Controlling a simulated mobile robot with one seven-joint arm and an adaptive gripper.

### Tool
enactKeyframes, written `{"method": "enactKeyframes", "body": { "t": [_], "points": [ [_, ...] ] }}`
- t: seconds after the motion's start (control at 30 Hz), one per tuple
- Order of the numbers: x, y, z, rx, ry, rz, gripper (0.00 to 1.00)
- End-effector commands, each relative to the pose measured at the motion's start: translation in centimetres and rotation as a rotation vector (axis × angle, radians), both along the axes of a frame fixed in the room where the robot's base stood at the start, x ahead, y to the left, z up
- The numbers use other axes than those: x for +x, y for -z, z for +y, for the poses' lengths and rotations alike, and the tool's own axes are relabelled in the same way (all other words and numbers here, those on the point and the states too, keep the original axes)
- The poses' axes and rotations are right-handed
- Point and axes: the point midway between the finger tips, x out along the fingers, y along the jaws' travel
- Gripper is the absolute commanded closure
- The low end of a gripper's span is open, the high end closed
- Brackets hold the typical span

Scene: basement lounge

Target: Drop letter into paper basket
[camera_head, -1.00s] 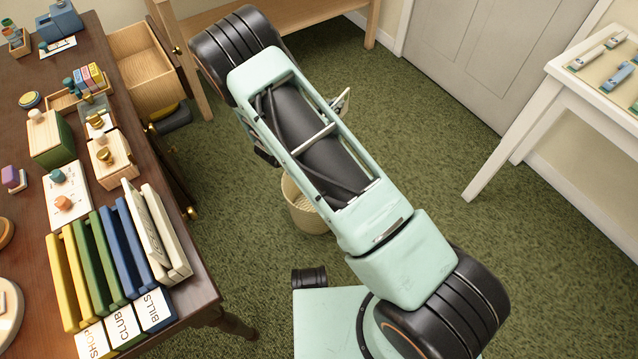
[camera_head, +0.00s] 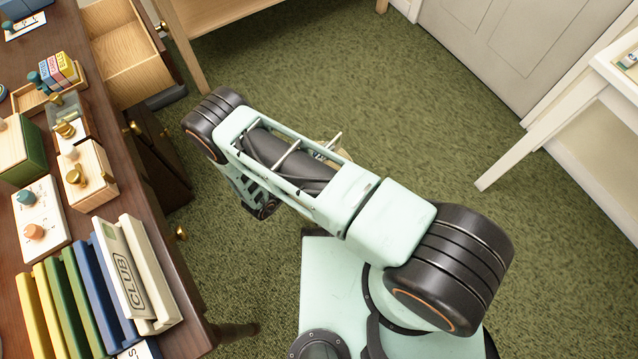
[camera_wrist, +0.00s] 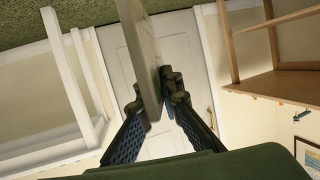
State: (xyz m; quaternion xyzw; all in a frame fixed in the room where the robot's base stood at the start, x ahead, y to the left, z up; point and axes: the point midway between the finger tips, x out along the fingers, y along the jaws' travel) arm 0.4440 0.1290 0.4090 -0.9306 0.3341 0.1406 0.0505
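In the wrist view, my gripper (camera_wrist: 168,78) is shut on a flat, pale grey-beige piece, which I take to be the letter (camera_wrist: 141,45). It is seen nearly edge-on between the two dark fingers and extends toward the top of the picture. In the head view my arm hides the gripper and most of the letter. A small tan curved patch behind the arm seems to be the paper basket (camera_head: 327,155). The rest of it is hidden, so I cannot tell how the letter lies relative to it.
A dark wooden desk (camera_head: 190,333) with upright folders and small boxes stands at left. Its drawer (camera_head: 125,55) is open. A white table (camera_head: 540,130) stands at right, a wooden bench (camera_head: 250,15) at the back. The green carpet between is mostly clear.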

Motion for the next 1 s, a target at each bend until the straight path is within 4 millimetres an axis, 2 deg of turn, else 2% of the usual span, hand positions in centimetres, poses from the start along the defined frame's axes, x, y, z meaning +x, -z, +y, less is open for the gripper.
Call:
{"method": "enactKeyframes", "body": {
  "t": [0.4, 0.73, 0.8, 0.93, 1.0],
  "points": [
    [0.0, 4.9, 0.0, 0.000, 0.000, -0.001, 1.00],
    [0.1, 5.1, 0.0, 0.001, 0.000, -0.001, 1.00],
    [0.1, 5.1, 0.0, 0.001, 0.000, -0.001, 0.90],
    [0.1, 5.1, 0.0, 0.001, 0.000, -0.001, 0.75],
    [0.1, 5.1, 0.0, 0.001, 0.000, -0.001, 0.75]
  ]
}}
